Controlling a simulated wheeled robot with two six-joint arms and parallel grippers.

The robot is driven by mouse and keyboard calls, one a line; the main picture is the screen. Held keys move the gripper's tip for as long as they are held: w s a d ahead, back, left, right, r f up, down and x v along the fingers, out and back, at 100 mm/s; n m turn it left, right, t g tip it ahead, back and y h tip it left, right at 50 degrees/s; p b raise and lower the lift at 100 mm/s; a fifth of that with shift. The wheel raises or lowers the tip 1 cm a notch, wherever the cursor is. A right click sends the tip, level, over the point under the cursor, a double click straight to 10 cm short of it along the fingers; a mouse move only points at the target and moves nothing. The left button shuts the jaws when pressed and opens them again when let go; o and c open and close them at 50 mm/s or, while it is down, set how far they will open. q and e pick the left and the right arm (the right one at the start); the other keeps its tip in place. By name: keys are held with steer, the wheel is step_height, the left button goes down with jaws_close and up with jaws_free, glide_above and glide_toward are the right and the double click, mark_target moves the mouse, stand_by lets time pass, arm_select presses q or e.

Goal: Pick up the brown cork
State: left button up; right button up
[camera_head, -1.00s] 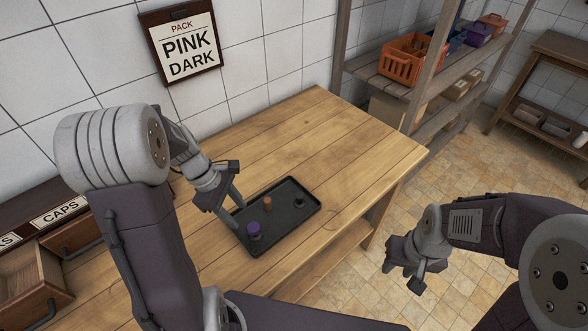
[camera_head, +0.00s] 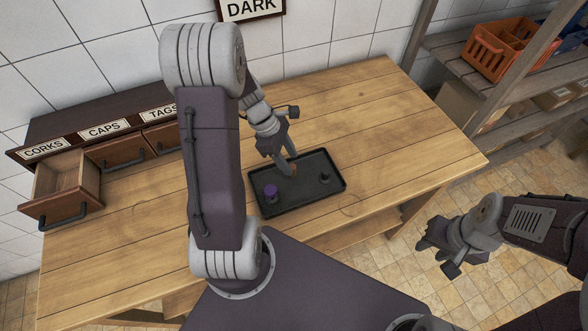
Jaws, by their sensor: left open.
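The brown cork (camera_head: 293,171) is on the black tray (camera_head: 300,199) on the wooden table, partly hidden by my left gripper. My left gripper (camera_head: 287,168) is open and points down over the tray, its fingertips at the cork. I cannot tell whether they touch it. A purple-topped piece (camera_head: 271,191) stands at the tray's left and a small dark piece (camera_head: 324,177) at its right. My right gripper (camera_head: 432,250) is off the table's right side, over the floor, away from the tray; its jaws are unclear.
An open drawer (camera_head: 66,187) under the CORKS label (camera_head: 44,149) is at the left of the table, beside the drawers labelled CAPS and TAGS. A shelf at the right holds an orange basket (camera_head: 497,55). The table right of the tray is clear.

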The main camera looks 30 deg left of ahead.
mark_target(291, 166)
arm_select(q)
steer(key=f, duration=0.2)
steer(key=d+f, duration=0.1)
steer(key=shift+s, duration=0.25)
steer(key=shift+f, duration=0.25)
steer(key=shift+w+d, duration=0.15)
jaws_close()
step_height(291, 166, up, 4)
steer(key=shift+r, duration=0.25)
steer(key=s+d+r+p, duration=0.1)
steer(key=s+d+r, duration=0.5)
steer(key=s, duration=0.3)
steer(key=shift+s+d+r, duration=0.25)
steer(key=shift+s, duration=0.15)
